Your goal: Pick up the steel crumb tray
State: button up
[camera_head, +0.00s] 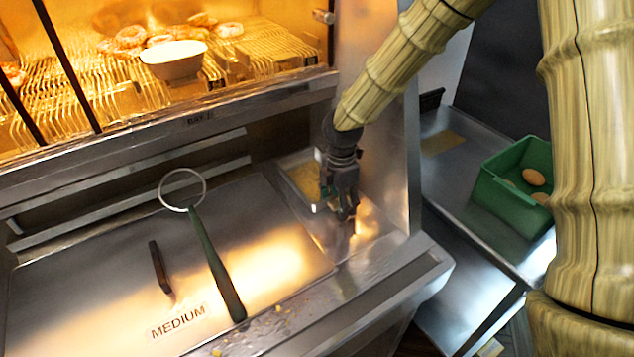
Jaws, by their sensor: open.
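The steel crumb tray (303,181) looks like a small shallow metal tray with yellowish crumbs in it. It sits at the back right of the steel counter, beside the lid marked MEDIUM. My gripper (346,222) is dark and points downward, just right of the tray. It is open, with nothing seen between the fingers. The gripper and wrist hide the tray's right side, and I cannot tell whether a finger touches it.
A skimmer with a green handle (215,262) lies on the MEDIUM lid (110,285), near the lid's dark handle (160,267). A lit cabinet above holds doughnuts and a white bowl (174,66). A green crate (497,196) with brown items stands right. Crumbs (279,308) lie on the front ledge.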

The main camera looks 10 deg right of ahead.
grip_shut()
dwell(0.3)
jog(key=shift+r, duration=0.15)
